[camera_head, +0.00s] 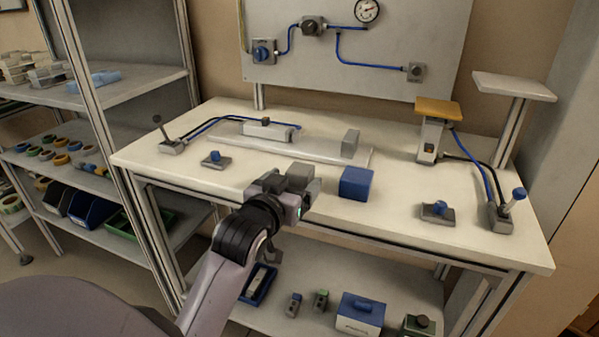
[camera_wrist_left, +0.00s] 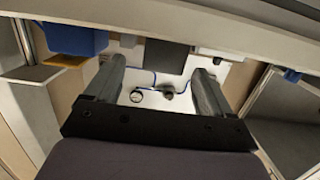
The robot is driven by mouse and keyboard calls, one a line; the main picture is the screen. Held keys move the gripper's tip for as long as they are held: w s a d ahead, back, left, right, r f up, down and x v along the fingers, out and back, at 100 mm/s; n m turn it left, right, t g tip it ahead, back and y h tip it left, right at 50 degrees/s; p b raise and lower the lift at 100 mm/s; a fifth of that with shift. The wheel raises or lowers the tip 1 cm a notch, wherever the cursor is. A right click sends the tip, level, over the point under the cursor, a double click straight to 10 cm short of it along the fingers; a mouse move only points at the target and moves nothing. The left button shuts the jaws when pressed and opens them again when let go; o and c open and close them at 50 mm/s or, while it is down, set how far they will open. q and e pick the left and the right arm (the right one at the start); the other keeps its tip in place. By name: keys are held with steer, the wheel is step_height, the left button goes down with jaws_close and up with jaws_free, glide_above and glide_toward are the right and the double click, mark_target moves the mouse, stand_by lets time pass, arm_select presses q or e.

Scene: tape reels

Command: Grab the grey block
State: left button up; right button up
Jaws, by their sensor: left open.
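The grey block (camera_head: 350,143) stands upright on a pale plate on the workbench, right of the middle in the head view. In the left wrist view a dark grey block (camera_wrist_left: 167,55) appears beyond the fingers, in the gap between them, and the picture is upside down. My left gripper (camera_head: 298,184) is open and empty over the bench's front edge, in front of and to the left of the grey block, and apart from it. Its two fingers (camera_wrist_left: 157,78) show in the left wrist view. My right gripper is in neither view.
A blue block (camera_head: 356,184) sits near the front edge, right of my gripper; it also shows in the left wrist view (camera_wrist_left: 75,39). A long grey cylinder unit (camera_head: 270,132) lies behind. A panel stands behind the bench.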

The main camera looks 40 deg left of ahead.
mark_target(304, 165)
arm_select(q)
steer(key=shift+a+r+x, duration=0.1)
steer(key=shift+x, duration=1.65)
steer(key=shift+a+r+x, duration=0.15)
steer(key=shift+x, duration=1.6)
steer(key=c, duration=1.1)
steer(key=shift+r, duration=0.1)
